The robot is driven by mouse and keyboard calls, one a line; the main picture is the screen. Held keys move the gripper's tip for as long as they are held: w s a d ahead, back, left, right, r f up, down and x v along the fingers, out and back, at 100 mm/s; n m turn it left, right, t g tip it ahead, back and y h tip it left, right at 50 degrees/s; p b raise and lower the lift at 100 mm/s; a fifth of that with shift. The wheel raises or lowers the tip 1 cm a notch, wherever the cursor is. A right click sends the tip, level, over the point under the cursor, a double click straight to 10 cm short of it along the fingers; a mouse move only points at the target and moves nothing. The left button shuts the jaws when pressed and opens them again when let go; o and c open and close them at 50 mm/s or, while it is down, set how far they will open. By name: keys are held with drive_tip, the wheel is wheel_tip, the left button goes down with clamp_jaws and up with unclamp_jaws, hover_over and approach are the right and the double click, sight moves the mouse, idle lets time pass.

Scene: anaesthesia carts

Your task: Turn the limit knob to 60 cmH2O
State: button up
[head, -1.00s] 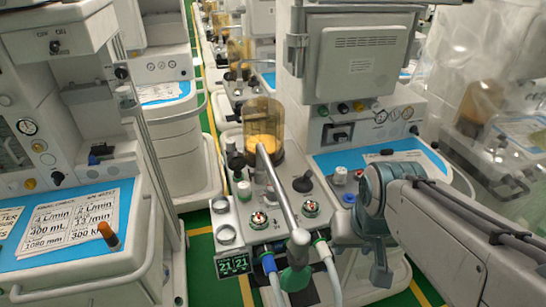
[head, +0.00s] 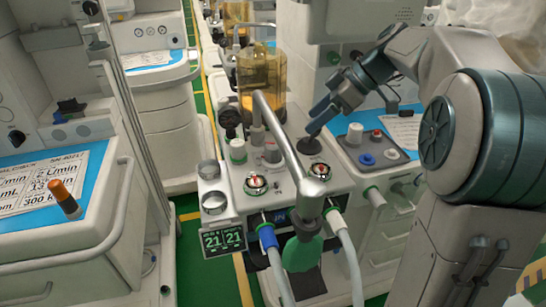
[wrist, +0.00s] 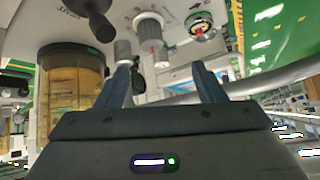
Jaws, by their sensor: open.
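The machine's grey valve block (head: 335,185) carries several knobs; no label or scale is readable, so I cannot tell for certain which is the limit knob.
A silver tube (head: 276,135) arches over the block beside an amber canister (head: 262,85). Two round valves with red marks, left (head: 256,184) and right (head: 319,170), sit in front. A green bag (head: 303,250) and hoses hang below. Another cart (head: 60,230) stands at the left.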

sight(275, 144)
drive_tip(key=shift+n+y, duration=0.4)
drive_tip(key=shift+n, duration=0.5)
drive_tip(key=b+x, duration=0.1)
drive_tip(key=x, duration=0.3)
drive_tip(key=w+b+x, duration=0.1)
drive_tip(key=x, duration=0.4)
drive_tip(key=b+x, duration=0.1)
drive_tip(key=x, duration=0.4)
drive_tip(key=shift+w+f, duration=0.15)
drive_tip(key=shift+w, duration=0.2)
drive_tip(key=shift+c, duration=0.3)
drive_tip(key=c, duration=0.9)
